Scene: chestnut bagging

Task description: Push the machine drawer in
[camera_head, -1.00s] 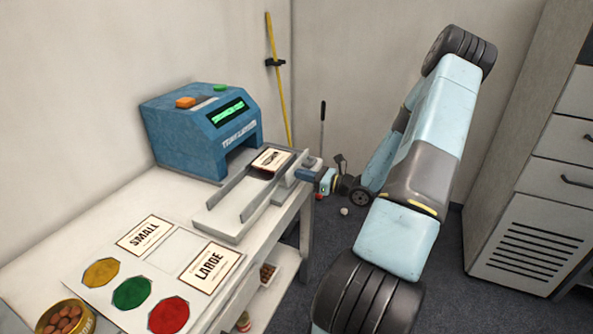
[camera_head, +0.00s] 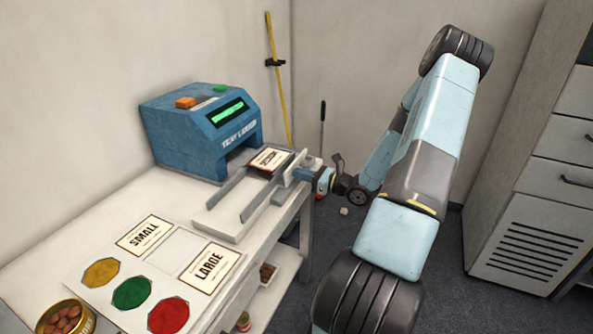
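The blue machine (camera_head: 205,132) with a lit green display stands on the white table against the wall. In front of its opening is a long grey channel with raised side walls (camera_head: 228,217). A dark drawer with a cream printed label (camera_head: 269,158) lies at the channel's far end, close to the machine's opening and still partly outside. My gripper (camera_head: 298,168) is at the channel's right side, beside the drawer's right end, with a pale upright plate at its tip. Its fingers are too small and partly hidden, so I cannot tell whether they are open or touching the drawer.
A tin of chestnuts (camera_head: 65,318) stands at the front left. A grey drawer cabinet (camera_head: 535,200) is at right.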

